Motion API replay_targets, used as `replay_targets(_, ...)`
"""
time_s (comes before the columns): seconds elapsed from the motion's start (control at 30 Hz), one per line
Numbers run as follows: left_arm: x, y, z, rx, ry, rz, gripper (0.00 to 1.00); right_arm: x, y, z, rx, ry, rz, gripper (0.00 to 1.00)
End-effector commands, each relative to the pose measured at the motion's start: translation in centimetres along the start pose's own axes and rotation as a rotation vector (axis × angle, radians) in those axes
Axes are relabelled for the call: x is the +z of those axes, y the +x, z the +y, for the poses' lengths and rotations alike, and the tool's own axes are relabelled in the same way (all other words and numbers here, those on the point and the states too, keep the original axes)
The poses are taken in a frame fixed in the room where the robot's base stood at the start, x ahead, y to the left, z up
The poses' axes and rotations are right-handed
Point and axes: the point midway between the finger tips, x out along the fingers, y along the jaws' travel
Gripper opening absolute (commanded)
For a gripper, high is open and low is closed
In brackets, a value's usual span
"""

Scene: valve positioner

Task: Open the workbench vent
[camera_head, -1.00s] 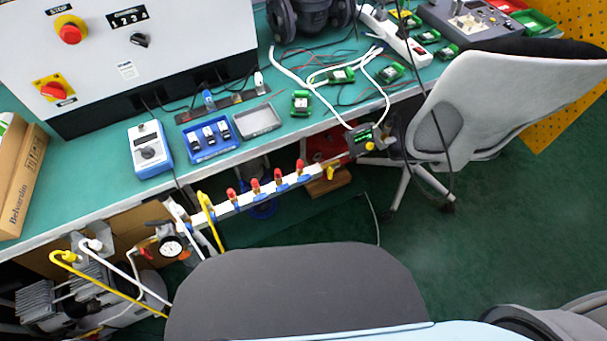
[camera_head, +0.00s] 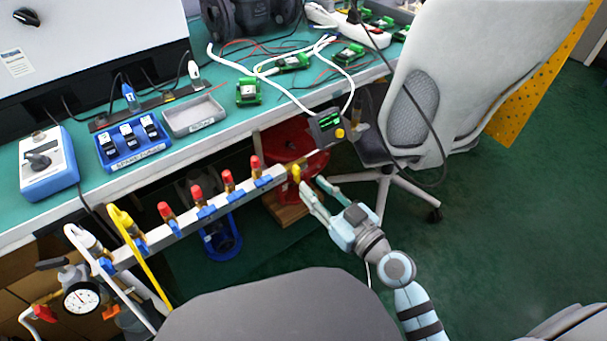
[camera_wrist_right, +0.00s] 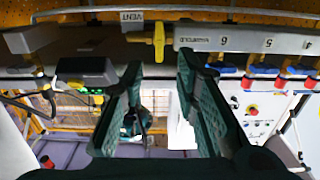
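The vent valve has a yellow handle (camera_head: 296,172) at the right end of the manifold bar (camera_head: 215,207) under the workbench edge. In the right wrist view, the yellow handle (camera_wrist_right: 159,41) stands upright, across the bar, beside a "VENT" label (camera_wrist_right: 132,16). My right gripper (camera_head: 312,188) is just right of the handle, fingers pointing at it. In the wrist view, the right gripper (camera_wrist_right: 158,75) is open, and the handle shows between and beyond the fingertips. I cannot tell whether a finger touches it. My left gripper is not in view.
Red-capped outlets (camera_head: 197,192) line the manifold. A small display box (camera_head: 327,127) sits just above the vent end. A grey chair (camera_head: 445,85) stands close on the right, and another chair back (camera_head: 270,310) is in front. A pressure gauge (camera_head: 82,299) is at lower left.

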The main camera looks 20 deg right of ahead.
Motion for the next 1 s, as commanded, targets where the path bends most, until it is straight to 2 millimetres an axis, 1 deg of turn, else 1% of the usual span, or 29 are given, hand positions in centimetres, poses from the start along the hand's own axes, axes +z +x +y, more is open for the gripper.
replay_targets(0.03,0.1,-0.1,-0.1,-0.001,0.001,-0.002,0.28,-0.1,1.4,0.1,0.003,0.002,0.003,0.28)
replay_targets(0.1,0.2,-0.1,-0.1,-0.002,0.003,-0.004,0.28,-0.1,2.9,0.0,0.0,0.0,0.001,0.28)
replay_targets(0.2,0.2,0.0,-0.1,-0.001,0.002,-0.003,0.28,0.1,4.4,0.1,0.001,0.0,0.0,0.28)
replay_targets(0.3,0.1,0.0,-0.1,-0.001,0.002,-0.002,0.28,0.1,5.2,0.0,0.001,0.0,0.0,0.28)
replay_targets(0.57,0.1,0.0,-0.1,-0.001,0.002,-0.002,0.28,0.2,5.3,0.1,0.001,-0.001,-0.002,0.28)
replay_targets(0.73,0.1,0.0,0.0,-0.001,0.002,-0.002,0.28,0.2,5.3,0.1,0.002,-0.001,-0.002,0.01)
replay_targets(0.77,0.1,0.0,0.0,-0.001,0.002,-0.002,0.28,0.2,5.3,0.1,0.002,-0.001,-0.002,0.0)
replay_targets(1.0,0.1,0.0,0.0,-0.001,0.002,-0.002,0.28,0.2,5.3,0.1,0.002,0.003,-0.002,0.0)
